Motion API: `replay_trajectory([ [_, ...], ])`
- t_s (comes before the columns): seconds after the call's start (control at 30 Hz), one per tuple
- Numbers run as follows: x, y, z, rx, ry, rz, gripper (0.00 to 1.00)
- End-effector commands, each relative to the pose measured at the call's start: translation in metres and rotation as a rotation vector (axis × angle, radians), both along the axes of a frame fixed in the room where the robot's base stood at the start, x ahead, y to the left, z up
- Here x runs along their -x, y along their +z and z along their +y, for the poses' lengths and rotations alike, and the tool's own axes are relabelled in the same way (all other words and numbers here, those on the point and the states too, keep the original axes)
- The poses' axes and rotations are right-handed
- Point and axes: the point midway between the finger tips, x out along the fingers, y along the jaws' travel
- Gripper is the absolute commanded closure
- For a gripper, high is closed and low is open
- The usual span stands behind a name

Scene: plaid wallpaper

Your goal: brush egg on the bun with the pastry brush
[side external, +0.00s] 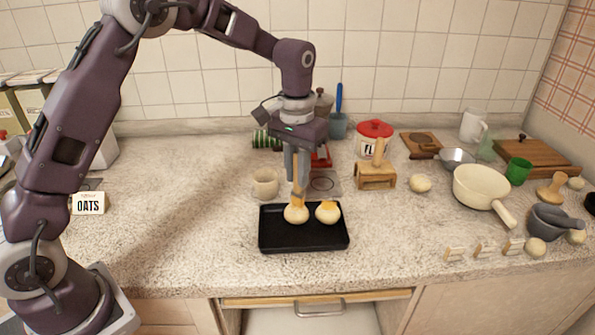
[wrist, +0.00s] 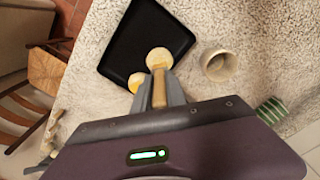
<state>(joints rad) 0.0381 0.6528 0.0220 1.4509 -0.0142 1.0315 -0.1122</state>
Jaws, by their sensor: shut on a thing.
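My gripper (side external: 297,172) is shut on the wooden handle of the pastry brush (side external: 297,188) and holds it upright, head down. The handle also shows between the fingers in the wrist view (wrist: 159,90). The brush's lower end is at the top of the left bun (side external: 296,215); orange shows there, and I cannot tell bristles from egg. The right bun (side external: 327,213) has an orange patch on top. In the wrist view, one pale bun (wrist: 158,58) is by the brush end and the other bun (wrist: 136,82) shows yellow-orange. A cream cup (side external: 265,183) stands behind the tray.
Both buns sit on a black tray (side external: 275,241). A wooden block (side external: 375,177), red-lidded jar (side external: 375,129), cream saucepan (side external: 480,187) and mortar (side external: 555,222) stand to the right. An oats label (side external: 88,204) is at left. The counter left of the tray is clear.

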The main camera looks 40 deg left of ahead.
Motion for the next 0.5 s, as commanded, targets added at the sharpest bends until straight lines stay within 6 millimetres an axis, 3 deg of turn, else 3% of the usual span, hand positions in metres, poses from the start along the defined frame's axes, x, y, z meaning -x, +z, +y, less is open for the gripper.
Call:
replay_trajectory([
  [0.27,0.0125,-0.0003,-0.0014,0.000,-0.001,0.000,1.00],
  [0.5,0.0042,-0.0009,-0.0004,0.000,0.000,0.000,1.00],
])
